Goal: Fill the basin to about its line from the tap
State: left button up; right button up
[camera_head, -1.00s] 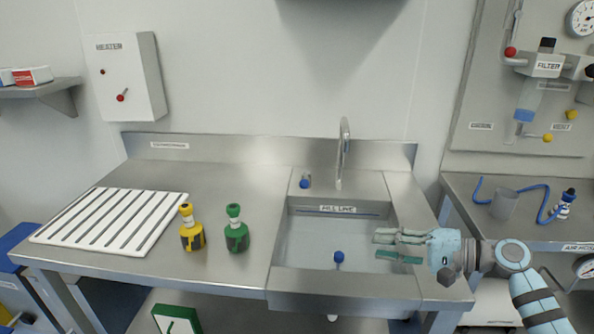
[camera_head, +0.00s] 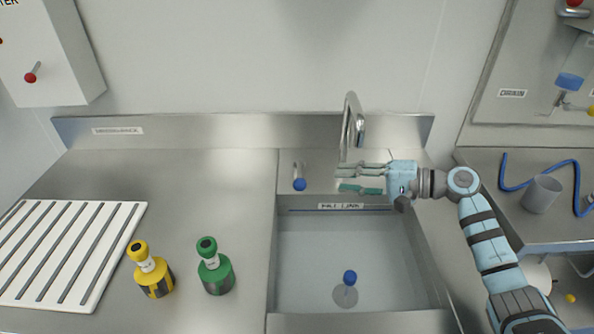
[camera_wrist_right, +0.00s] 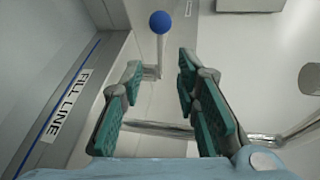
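The steel basin (camera_head: 310,265) is set in the counter, with a FILL LINE label (camera_head: 341,206) on its back wall. A blue-knobbed stopper (camera_head: 349,277) stands on the basin floor. I cannot make out any water. The tap spout (camera_head: 354,115) rises behind the basin with no visible stream. The blue-knobbed tap lever (camera_head: 299,184) is left of the spout. My right gripper (camera_head: 340,179) is open and empty above the basin's back edge, pointing left at the lever, apart from it. In the right wrist view the blue knob (camera_wrist_right: 160,22) shows beyond the spread fingers. My left gripper is not in view.
A yellow bottle (camera_head: 154,277) and a green bottle (camera_head: 216,273) stand left of the basin. A white slatted rack (camera_head: 72,250) lies farther left. A grey cup (camera_head: 542,193) and blue hose are on the right bench. The counter behind the bottles is clear.

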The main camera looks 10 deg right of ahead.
aim_at(300, 176)
jog(key=x, duration=1.2)
jog(key=shift+s+a, duration=0.1)
jog(key=shift+c, duration=0.4)
grip_shut()
jog(key=shift+f, duration=0.1)
